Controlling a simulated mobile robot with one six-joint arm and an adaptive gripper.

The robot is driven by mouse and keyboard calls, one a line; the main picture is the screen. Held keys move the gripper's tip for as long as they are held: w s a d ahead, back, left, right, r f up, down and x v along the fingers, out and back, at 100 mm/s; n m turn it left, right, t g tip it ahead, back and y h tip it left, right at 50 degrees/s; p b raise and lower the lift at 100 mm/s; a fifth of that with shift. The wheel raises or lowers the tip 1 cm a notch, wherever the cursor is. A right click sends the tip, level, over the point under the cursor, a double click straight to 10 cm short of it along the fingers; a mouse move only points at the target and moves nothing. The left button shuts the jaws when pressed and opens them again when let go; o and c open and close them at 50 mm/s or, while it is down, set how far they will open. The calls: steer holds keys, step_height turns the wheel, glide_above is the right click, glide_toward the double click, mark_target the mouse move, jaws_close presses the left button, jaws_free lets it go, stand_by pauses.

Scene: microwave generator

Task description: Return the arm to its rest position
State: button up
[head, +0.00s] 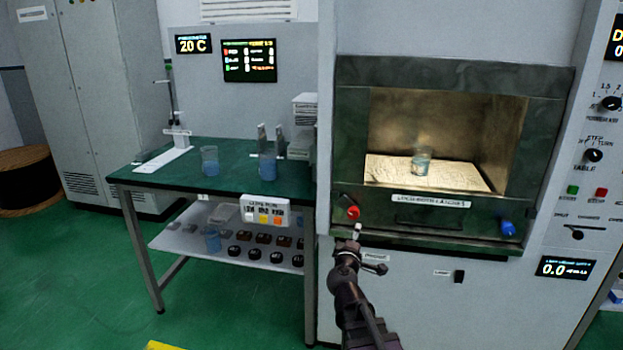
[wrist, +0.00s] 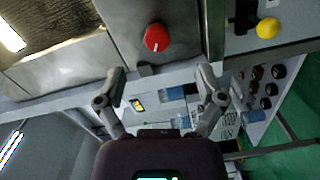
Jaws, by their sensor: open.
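My arm reaches up from the bottom of the head view, in front of the microwave generator's lower panel. My gripper (head: 350,246) is just below the red knob (head: 352,213) at the chamber's lower left corner. In the wrist view my gripper (wrist: 163,88) has its two fingers spread wide with nothing between them. The red knob (wrist: 156,37) shows ahead of the fingers there, apart from them.
A beaker (head: 421,160) stands inside the lit chamber (head: 380,170). A blue knob (head: 507,228) sits at its lower right. The green table (head: 225,180) at left holds two beakers of blue liquid, with a loaded shelf (head: 175,240) below. Green floor is clear at lower left.

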steer(key=s+d+f+m+g+h, duration=0.1)
steer(key=s+d+f+m+g, duration=0.6)
steer(key=s+f+m+g, duration=0.3)
steer(key=s+a+f+m+g+y, duration=0.2)
steer(key=s+a+f+g+y, duration=0.5)
steer(key=s, duration=0.4)
step_height(320, 180, up, 22)
steer(key=p, duration=2.3)
steer(key=shift+r, duration=0.25)
